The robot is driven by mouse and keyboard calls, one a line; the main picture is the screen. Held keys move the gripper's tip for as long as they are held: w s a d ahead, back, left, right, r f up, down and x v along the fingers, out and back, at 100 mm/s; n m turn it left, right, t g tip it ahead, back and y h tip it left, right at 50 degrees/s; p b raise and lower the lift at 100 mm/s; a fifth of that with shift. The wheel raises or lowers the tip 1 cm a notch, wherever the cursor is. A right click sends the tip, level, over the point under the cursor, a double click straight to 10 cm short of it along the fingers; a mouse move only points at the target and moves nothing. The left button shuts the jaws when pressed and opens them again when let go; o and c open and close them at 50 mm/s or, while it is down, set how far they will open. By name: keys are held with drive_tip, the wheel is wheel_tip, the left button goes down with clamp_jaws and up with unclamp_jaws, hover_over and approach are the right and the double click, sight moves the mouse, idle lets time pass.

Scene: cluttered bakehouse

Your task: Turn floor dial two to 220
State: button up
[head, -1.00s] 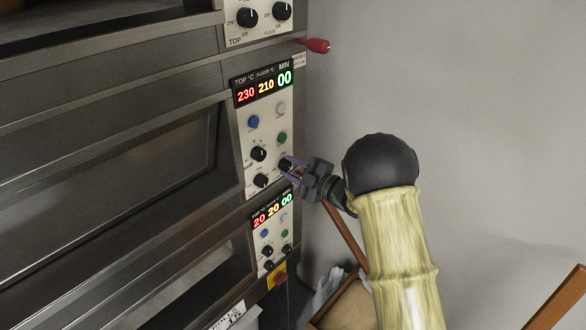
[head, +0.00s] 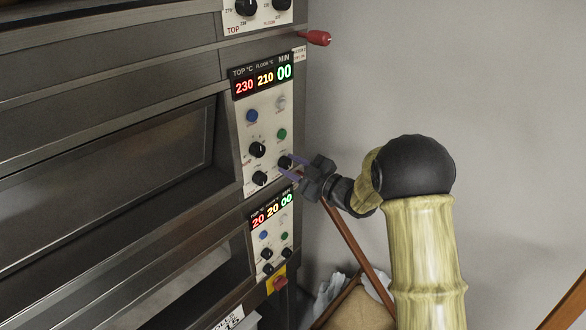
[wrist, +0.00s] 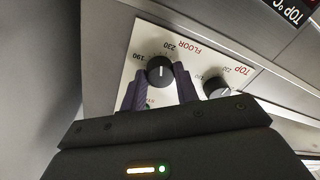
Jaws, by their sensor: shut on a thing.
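The floor dial of the middle oven deck, a black knob (head: 284,162), sits at the lower right of the white control panel. The display (head: 263,79) above it reads 230 top, 210 floor, 00 minutes. My gripper (head: 291,166) reaches in from the right with its purple fingers on this knob. In the wrist view the floor knob (wrist: 160,71) lies between the fingertips of my gripper (wrist: 160,88), which is shut on it. Its white pointer line stands between the 190 and 230 marks. The fingers hide part of the scale.
The top dial (wrist: 215,86) is close beside the gripped knob. More knobs (head: 257,149) and a green button (head: 281,134) are on the panel. Below is another deck's panel (head: 264,222) reading 20, 20, 00. A red handle (head: 315,38) juts out above.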

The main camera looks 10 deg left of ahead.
drive_tip(key=o, duration=1)
drive_tip(key=b+v, duration=0.7)
drive_tip(key=v, duration=1)
drive_tip(key=shift+s+d+f, duration=0.1)
drive_tip(key=shift+s+d, duration=0.05)
